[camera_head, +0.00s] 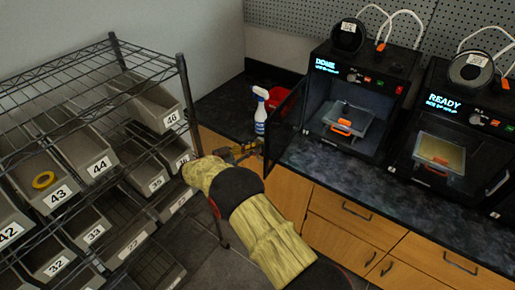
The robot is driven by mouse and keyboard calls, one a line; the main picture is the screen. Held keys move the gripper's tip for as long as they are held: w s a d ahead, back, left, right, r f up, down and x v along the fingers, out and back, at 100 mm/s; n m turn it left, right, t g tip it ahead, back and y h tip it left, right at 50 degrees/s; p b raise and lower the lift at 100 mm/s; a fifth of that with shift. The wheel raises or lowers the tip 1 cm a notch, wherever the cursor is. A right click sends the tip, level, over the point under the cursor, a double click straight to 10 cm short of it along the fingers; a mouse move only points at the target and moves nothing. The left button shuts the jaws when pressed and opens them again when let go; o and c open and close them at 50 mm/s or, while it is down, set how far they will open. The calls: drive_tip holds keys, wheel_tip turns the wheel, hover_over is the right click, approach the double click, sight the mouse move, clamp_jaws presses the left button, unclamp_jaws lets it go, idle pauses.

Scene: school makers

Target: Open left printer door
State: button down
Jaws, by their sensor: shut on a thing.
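The left printer (388,75) is a black box on the counter with a lit display reading "DONE". Its dark, see-through door (284,122) is swung outward to the left, so the front opening is uncovered. A greyish translucent tray-like piece with an orange handle shows inside. My gripper (262,149) is at the free outer edge of the door, at the end of my yellow arm, and is shut on that edge. The fingertips are small and dark here, so the exact contact is hard to make out.
The right printer (432,122) reads "READY" and stands beside it. A spray bottle (260,115) and a red bin (281,97) are behind the door. A wire rack (181,62) with numbered grey bins stands close on the left. Wooden drawers (350,215) are below the counter.

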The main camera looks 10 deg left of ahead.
drive_tip(key=shift+a+f, duration=0.1)
drive_tip(key=shift+a, duration=0.15)
drive_tip(key=c, duration=2.3)
unclamp_jaws()
drive_tip(key=shift+a, duration=0.1)
drive_tip(key=v, duration=1.2)
drive_tip(key=shift+w, duration=0.1)
